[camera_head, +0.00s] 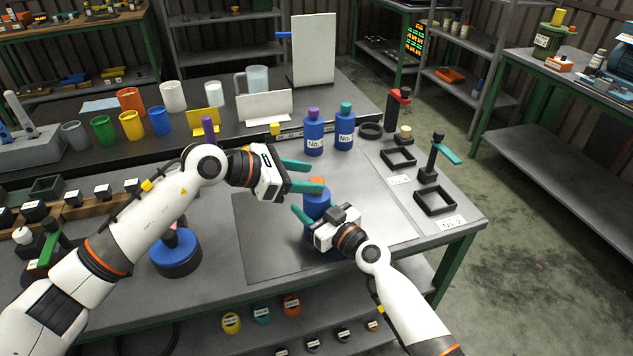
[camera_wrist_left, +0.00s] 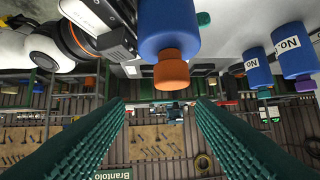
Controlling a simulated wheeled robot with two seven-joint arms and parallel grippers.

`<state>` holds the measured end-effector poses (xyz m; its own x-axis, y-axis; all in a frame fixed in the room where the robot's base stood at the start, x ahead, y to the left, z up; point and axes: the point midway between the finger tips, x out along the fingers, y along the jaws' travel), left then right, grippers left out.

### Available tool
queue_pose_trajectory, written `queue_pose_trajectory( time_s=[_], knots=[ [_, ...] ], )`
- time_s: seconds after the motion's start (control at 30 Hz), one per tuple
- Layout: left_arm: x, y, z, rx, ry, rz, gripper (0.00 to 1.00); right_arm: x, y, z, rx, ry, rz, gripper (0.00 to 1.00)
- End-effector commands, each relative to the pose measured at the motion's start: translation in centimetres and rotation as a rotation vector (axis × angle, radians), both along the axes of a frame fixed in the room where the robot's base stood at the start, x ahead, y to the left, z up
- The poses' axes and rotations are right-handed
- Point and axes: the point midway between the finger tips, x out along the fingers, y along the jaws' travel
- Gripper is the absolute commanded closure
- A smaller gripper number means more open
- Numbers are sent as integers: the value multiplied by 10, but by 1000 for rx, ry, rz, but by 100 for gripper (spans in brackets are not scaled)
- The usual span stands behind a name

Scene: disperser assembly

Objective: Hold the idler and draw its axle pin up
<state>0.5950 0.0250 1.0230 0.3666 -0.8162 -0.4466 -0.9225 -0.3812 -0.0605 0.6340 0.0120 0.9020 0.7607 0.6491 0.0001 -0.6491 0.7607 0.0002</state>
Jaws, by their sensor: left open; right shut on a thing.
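A blue bottle-shaped part (camera_head: 317,203) with an orange top (camera_head: 317,182) stands upright on the dark mat (camera_head: 270,225). I cannot tell whether it is the idler and its pin. My right gripper (camera_head: 308,217) is shut on its blue body, low down. My left gripper (camera_head: 316,176) is open and empty, its teal fingers close to the orange top. In the left wrist view the blue body (camera_wrist_left: 168,22) and orange top (camera_wrist_left: 171,72) appear upside down beyond the gap between the open fingers (camera_wrist_left: 160,103). The part's lower end is partly hidden by my right gripper.
Two blue labelled bottles (camera_head: 314,136) (camera_head: 345,128) stand behind. Black frames (camera_head: 434,201) and a dark stand (camera_head: 431,160) are at the right. A blue-topped round base (camera_head: 175,252) sits beside my left arm. Cups (camera_head: 131,124) line the back left. The mat's front left is clear.

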Motion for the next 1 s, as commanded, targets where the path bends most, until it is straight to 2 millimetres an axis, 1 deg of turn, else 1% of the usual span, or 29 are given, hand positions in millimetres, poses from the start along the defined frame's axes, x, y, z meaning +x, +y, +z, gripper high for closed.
queue_pose_trajectory(
  time_s=[0.03,0.23,0.4,0.5,0.6,0.67,0.77,1.0],
  knots=[
    [-7,5,-10,-60,-16,22,50,0,0,0,-1,1,0,85],
    [-29,28,-27,-265,-100,133,50,0,0,0,-1,1,0,85],
    [-44,50,-33,-371,-155,229,50,0,0,0,-1,1,1,85],
    [-50,60,-35,-406,-176,268,50,0,0,0,-1,1,1,85],
    [-52,64,-35,-423,-189,289,50,0,0,0,-1,1,1,85],
    [-51,63,-34,-428,-194,295,50,0,0,0,-1,1,1,85],
    [-44,56,-34,-433,-195,298,50,0,1,0,-1,1,1,85],
    [-14,20,-33,-433,-195,296,50,0,1,0,-1,1,1,85]
  ],
)
